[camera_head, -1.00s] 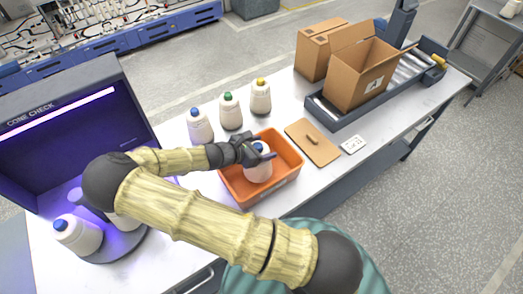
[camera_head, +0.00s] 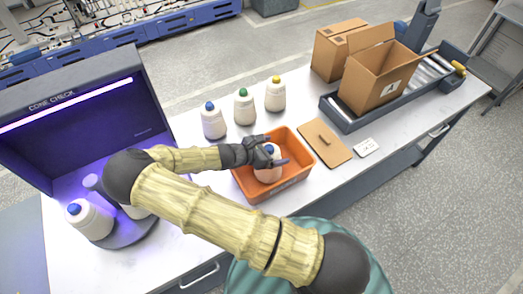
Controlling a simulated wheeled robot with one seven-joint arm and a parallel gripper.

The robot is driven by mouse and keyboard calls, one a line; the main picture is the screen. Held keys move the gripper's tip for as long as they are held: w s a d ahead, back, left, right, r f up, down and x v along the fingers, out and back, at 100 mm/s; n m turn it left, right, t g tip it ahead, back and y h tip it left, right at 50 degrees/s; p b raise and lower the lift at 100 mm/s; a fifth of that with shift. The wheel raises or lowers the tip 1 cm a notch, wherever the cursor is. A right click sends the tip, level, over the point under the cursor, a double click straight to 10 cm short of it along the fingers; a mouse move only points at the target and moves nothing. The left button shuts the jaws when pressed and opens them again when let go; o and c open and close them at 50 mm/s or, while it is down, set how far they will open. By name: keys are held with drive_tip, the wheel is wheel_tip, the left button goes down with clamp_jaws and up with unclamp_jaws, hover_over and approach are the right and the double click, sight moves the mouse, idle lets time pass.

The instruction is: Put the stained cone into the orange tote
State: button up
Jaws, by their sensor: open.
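The orange tote (camera_head: 285,187) stands on the white table in the middle of the view. A white cone with a blue tip (camera_head: 268,172) is inside the tote; I cannot see a stain on it from here. My gripper (camera_head: 272,154) is open at the top of this cone, with its fingers on either side of the blue tip. Another blue-tipped cone (camera_head: 89,219) stands on the round grey turntable (camera_head: 128,236) under the violet light. A further cone on the turntable is mostly hidden behind my arm.
Cones with blue (camera_head: 213,122), green (camera_head: 244,107) and yellow (camera_head: 275,95) tips stand in a row behind the tote. A brown clipboard-like lid (camera_head: 326,142) and a white card (camera_head: 366,147) lie right of it. An open cardboard box (camera_head: 375,85) stands on the conveyor. The dark cone-check booth (camera_head: 80,125) is at left.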

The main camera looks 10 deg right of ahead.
drive_tip(key=b+v, duration=0.3)
drive_tip(key=v, duration=0.8)
drive_tip(key=shift+a+b, duration=0.3)
drive_tip(key=shift+s+d+r, duration=0.1)
drive_tip(key=s+d+m+g+y, duration=0.5)
drive_tip(key=s+m+y, duration=0.1)
drive_tip(key=m, duration=0.4)
drive_tip(key=s+d+r+m+t+y, duration=0.1)
drive_tip(key=s+d+r+m+y, duration=0.1)
drive_tip(key=r+m, duration=0.3)
drive_tip(key=s+d+r+m+t+y, duration=0.2)
drive_tip(key=r+m+y, duration=0.1)
drive_tip(key=r+m, duration=0.3)
drive_tip(key=shift+s+r+m, duration=0.2)
drive_tip(key=shift+s+m, duration=0.1)
drive_tip(key=shift+m, duration=0.2)
idle(1.8)
